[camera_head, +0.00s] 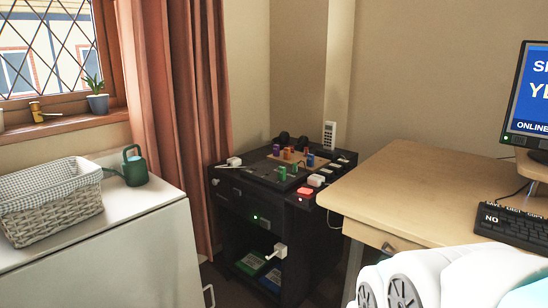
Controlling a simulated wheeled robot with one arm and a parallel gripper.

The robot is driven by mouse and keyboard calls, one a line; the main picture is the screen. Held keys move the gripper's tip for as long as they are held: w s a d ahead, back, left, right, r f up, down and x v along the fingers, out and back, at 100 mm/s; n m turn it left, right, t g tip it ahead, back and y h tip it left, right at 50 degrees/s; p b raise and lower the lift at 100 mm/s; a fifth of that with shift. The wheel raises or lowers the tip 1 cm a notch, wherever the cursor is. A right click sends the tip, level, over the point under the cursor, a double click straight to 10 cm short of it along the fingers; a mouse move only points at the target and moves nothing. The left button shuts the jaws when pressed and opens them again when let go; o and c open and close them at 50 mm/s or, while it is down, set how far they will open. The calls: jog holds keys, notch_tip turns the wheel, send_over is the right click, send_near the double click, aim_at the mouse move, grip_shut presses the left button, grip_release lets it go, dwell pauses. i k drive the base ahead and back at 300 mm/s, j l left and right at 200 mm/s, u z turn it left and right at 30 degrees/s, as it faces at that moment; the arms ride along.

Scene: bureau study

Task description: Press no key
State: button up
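A black keyboard (520,226) lies on the wooden desk at the right edge, cut off by the frame. A large key marked NO (491,218) shows at its near left corner, with smaller lettered keys behind it. White rounded links of my arm (455,278) fill the bottom right corner, close to the keyboard's near edge in the picture. My gripper is not in view. A monitor (530,92) with a blue screen and white text, partly cut off, stands behind the keyboard.
The wooden desk (420,190) is clear left of the keyboard. A black cabinet (262,210) with coloured blocks and switches stands in the corner. At the left, a wicker basket (50,205) and a green watering can (134,167) stand on a white surface (115,225).

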aim_at(495, 221)
jog(key=z, duration=1.8)
